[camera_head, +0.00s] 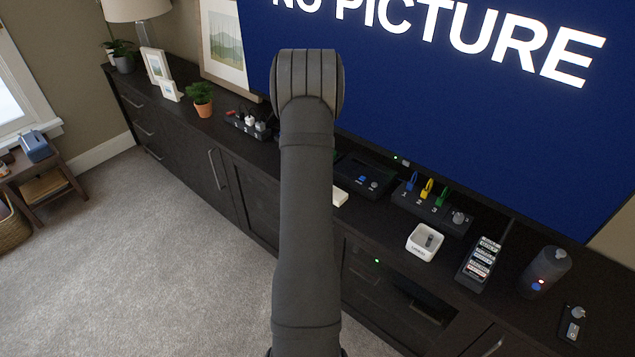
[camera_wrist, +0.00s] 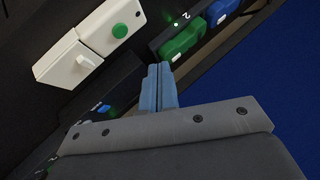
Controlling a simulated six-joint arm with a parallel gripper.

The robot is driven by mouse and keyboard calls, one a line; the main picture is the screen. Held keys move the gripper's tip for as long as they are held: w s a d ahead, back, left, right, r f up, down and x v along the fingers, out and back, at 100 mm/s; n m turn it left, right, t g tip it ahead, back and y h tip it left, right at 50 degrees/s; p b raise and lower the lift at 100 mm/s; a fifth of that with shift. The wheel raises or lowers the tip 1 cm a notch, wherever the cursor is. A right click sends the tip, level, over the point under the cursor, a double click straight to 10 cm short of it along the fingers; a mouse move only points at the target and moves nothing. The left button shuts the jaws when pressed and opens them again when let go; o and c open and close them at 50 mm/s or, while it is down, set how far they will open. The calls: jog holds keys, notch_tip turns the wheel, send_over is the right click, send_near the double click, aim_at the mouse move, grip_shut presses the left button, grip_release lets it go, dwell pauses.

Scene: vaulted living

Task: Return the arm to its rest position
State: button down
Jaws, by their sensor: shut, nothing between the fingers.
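My gripper (camera_wrist: 158,88) shows in the wrist view with its two blue-grey fingers together and nothing between them. It points toward a white box (camera_wrist: 100,28) with a green button and a black strip (camera_wrist: 160,42) holding a green part and a blue part; I cannot tell the exact gap. In the head view my dark arm (camera_head: 307,190) rises up the middle in front of the cabinet and screen. The gripper itself is hidden there behind the arm.
A large blue screen (camera_head: 450,110) stands behind. The carpet (camera_head: 150,250) in front is clear.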

dwell(0.8)
jog(key=shift+f, duration=1.15)
jog(key=shift+r, duration=2.9)
